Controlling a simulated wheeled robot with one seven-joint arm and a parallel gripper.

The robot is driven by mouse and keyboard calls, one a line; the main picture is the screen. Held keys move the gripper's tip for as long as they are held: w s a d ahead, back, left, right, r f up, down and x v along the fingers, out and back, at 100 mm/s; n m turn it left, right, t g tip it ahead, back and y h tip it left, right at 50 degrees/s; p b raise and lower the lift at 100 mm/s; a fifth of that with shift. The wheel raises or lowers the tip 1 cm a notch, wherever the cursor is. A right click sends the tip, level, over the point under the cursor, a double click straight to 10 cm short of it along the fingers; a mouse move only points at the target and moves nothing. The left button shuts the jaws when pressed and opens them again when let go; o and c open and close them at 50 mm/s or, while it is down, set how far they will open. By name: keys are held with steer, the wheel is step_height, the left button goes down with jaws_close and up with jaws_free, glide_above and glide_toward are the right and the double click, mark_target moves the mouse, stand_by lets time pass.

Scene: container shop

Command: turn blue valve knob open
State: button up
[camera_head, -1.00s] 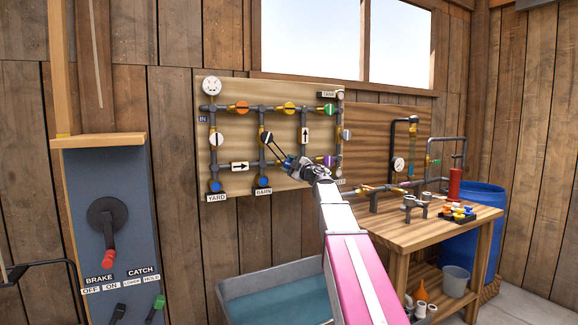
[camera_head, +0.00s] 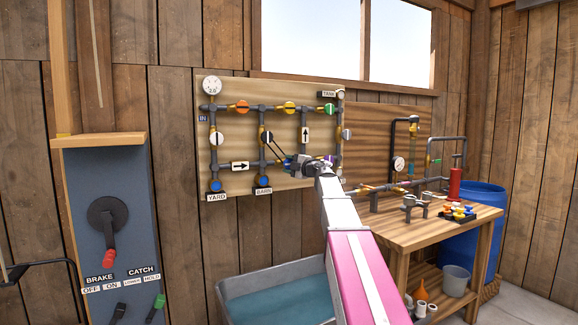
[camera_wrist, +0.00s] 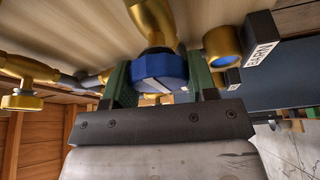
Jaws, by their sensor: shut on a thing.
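The blue valve knob (camera_wrist: 163,73) fills the middle of the wrist view. It is a many-sided cap with a white stripe across its face, mounted on a brass fitting (camera_wrist: 152,20). My gripper (camera_wrist: 159,80) is shut on it, with one green-padded finger at each side of the rim. In the head view my gripper (camera_head: 291,163) is at the lower middle of the pipe board (camera_head: 232,185) and hides most or all of the knob. How the stripe lies relative to the pipe cannot be told in the head view.
The BARN label (camera_wrist: 263,53) and its blue-ended outlet (camera_wrist: 222,44) are close by on the right in the wrist view. Other coloured knobs, such as orange (camera_head: 242,107) and yellow (camera_head: 289,106), are above. A workbench (camera_head: 410,232) stands right; a water trough (camera_head: 275,290) lies below.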

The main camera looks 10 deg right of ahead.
steer(key=o, duration=0.9)
steer(key=shift+s, duration=0.1)
steer(key=v, duration=1)
steer(key=shift+s+d+f, duration=0.15)
steer(key=shift+s+d, duration=0.1)
